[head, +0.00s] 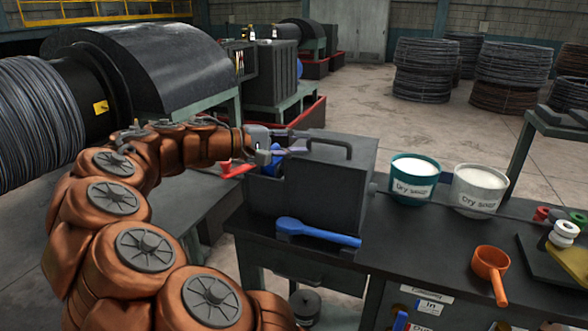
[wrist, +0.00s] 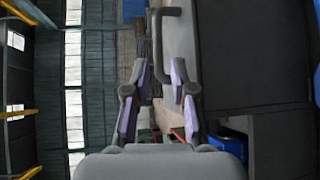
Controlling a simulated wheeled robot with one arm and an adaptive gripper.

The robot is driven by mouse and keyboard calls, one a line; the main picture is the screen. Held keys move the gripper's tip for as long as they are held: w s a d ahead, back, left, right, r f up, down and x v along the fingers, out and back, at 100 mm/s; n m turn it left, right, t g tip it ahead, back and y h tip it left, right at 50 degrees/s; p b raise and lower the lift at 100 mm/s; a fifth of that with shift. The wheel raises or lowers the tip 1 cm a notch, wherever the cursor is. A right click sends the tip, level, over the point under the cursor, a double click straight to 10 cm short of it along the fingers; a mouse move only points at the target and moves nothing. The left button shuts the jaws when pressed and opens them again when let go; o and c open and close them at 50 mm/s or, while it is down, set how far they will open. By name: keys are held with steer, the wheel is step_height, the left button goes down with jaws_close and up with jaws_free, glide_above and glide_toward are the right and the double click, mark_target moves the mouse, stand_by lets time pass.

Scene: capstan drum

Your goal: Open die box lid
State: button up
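The die box (head: 325,200) is a dark grey box on the workbench. Its lid (head: 345,140) lies level on top and carries a dark bar handle (head: 335,146). The handle (wrist: 157,45) also shows in the wrist view, its near end reaching between my fingers. My gripper (head: 301,143) is at the left end of the handle. In the wrist view my gripper (wrist: 160,95) has its two purple-padded fingers apart, with clear space beside the bar. I cannot tell whether either finger touches it.
A blue tool (head: 318,233) rests at the box's front. A teal tub (head: 412,190) and a white tub (head: 477,200) stand to the right, behind an orange scoop (head: 491,264). A thin rod runs rightward from the box. A large wire drum (head: 35,120) is at left.

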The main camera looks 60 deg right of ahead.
steer(key=s+a+f+t+y, duration=0.2)
steer(key=a+f, duration=0.1)
steer(key=a, duration=0.2)
steer(key=shift+a, duration=0.25)
stand_by(0.6)
